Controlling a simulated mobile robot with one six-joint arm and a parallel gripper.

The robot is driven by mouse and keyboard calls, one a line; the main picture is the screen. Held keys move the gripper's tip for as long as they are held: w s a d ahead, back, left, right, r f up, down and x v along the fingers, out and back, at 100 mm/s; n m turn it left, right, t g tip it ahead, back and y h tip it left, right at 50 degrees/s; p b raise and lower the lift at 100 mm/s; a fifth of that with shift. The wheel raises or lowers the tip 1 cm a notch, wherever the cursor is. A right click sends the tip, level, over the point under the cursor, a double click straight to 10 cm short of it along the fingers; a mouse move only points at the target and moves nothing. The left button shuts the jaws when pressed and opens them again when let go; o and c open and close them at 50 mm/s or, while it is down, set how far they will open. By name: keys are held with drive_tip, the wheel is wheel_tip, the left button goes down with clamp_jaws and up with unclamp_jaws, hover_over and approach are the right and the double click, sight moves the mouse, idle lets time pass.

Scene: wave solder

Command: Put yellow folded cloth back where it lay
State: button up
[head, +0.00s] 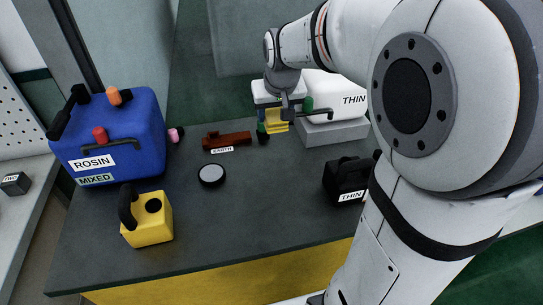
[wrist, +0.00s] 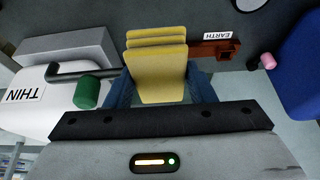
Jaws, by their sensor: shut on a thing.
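The yellow folded cloth (head: 277,115) is a small stack of folds, held in my gripper (head: 274,126) beside the white THIN can. In the wrist view the cloth (wrist: 157,58) stands out between the two blue fingers of my gripper (wrist: 160,92), which is shut on it. The far end of the cloth lies over the dark bench near the brown EARTH clamp (head: 228,140). I cannot tell whether the cloth touches the bench top. No marked resting spot for it is visible.
The white THIN can (head: 330,90) on a grey block (head: 335,132) stands close to my gripper. A blue ROSIN can (head: 120,130), a yellow can (head: 150,225), a black THIN can (head: 345,177) and a round tin (head: 211,174) stand on the dark bench (head: 255,210). Its front middle is clear.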

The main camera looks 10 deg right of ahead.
wheel_tip(320, 180, down, 17)
drive_tip(key=shift+b, duration=0.8)
drive_tip(key=shift+f, duration=0.1)
drive_tip(key=o, duration=0.5)
drive_tip(key=shift+f, duration=0.1)
drive_tip(key=o, duration=0.4)
drive_tip(key=shift+o, duration=0.2)
